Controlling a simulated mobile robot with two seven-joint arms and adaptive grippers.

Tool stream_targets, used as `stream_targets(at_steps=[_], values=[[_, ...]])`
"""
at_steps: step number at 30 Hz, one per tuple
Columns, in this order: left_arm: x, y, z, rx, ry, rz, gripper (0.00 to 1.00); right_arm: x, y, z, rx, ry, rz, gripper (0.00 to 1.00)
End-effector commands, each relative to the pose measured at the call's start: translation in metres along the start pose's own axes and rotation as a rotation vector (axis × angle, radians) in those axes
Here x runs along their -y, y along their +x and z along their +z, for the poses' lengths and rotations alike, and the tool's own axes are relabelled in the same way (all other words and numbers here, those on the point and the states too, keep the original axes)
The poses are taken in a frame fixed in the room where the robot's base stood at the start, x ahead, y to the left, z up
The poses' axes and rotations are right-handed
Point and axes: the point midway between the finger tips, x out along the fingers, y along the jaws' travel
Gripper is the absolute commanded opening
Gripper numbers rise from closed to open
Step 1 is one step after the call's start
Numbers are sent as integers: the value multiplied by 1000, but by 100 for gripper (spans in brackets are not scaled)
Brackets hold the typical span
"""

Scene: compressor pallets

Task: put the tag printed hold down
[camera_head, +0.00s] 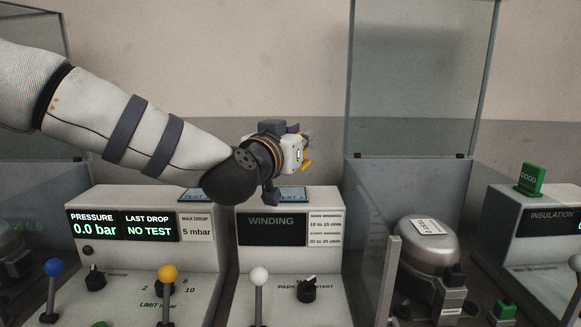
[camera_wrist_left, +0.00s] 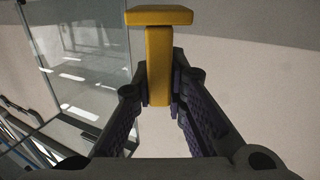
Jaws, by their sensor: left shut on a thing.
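A yellow T-shaped tag (camera_wrist_left: 158,60) is between the fingers of my left gripper (camera_wrist_left: 160,90), which is shut on its stem. No lettering on the tag shows, so I cannot read HOLD on it. In the head view my left gripper (camera_head: 302,153) is in the air above and behind the winding unit (camera_head: 288,232). Only small yellow parts of the tag (camera_head: 307,162) show there, the rest being hidden by the gripper. My right gripper is in neither view.
A pressure unit (camera_head: 150,262) with levers stands at left. A compressor (camera_head: 428,250) marked TEST 2 sits right of centre, by a tall clear guard (camera_head: 420,80). A green GOOD tag (camera_head: 530,179) stands on the insulation unit (camera_head: 548,216). Blue TEST plates lie on the left units' tops.

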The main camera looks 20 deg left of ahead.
Motion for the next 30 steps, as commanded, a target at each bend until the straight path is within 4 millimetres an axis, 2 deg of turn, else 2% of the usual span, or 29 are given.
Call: stream_targets(at_steps=[1, 7, 11, 21, 22, 24, 30], values=[[6, 3, 15, 12, -4, -2, 0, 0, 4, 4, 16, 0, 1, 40], [21, 6, 32, 10, -3, -2, 0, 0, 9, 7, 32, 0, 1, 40], [20, 6, 60, 15, -1, 1, 0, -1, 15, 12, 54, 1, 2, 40], [19, 5, 60, 4, 2, 1, 0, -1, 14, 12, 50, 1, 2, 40], [19, 5, 61, 4, 1, 1, 15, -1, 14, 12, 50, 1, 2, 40], [19, 5, 60, 3, 1, 1, 31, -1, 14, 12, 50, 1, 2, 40], [19, 5, 60, 3, 1, 1, 33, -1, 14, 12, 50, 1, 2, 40]])
